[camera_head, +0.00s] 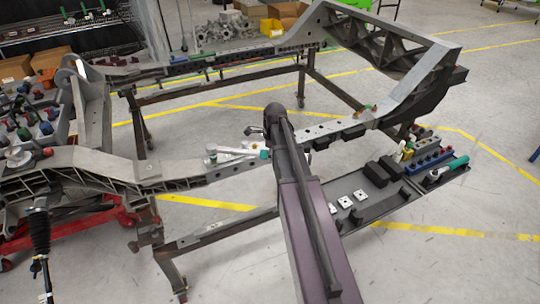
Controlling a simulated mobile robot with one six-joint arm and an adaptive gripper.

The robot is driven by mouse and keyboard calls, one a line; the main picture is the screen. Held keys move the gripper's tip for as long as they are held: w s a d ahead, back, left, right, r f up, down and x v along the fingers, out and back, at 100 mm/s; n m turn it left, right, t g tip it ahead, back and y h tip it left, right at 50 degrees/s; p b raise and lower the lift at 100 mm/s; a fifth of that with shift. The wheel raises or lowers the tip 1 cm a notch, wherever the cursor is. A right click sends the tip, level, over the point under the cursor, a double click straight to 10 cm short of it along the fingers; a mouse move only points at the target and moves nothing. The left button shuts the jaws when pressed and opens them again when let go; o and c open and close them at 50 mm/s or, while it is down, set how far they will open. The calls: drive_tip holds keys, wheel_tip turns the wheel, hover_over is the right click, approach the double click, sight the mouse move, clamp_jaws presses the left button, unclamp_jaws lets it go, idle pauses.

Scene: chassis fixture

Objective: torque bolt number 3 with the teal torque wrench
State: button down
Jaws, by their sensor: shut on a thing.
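A wrench with a pale shaft and a teal end (264,154) lies along the near rail of the chassis frame, left of my arm. Its round silver head (212,150) is at the left, over the rail; whether it sits on a bolt is too small to tell. Its teal end meets the edge of my arm, and anything beyond is hidden. Bolt numbers cannot be read. Small fittings show on the rail (325,131) to the right.
A dark tray (385,205) right of my arm holds white square plates (345,202), black blocks, a blue socket rack (430,160) and a green-handled tool (446,169). A red stand (95,222) is at left. Open floor lies inside the frame and at lower right.

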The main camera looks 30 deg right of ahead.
drive_tip(key=shift+s+a+m, duration=0.4)
drive_tip(key=shift+s+a, duration=0.05)
drive_tip(key=shift+s, duration=0.05)
idle(0.3)
drive_tip(key=shift+r+p, duration=1.2)
idle(1.3)
drive_tip(key=shift+r+p, duration=2.3)
